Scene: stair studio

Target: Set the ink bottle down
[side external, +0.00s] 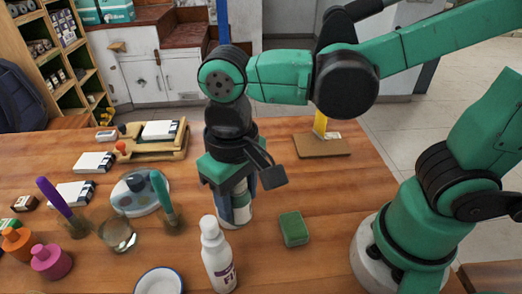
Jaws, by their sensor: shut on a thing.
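My gripper (238,192) points down over the middle of the wooden table. It is shut on a pale bottle with a dark band, which I take to be the ink bottle (239,215).
A white labelled bottle (217,260) stands close in front. A green sponge (294,228) lies to the right. A brown board (321,146) lies behind right.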

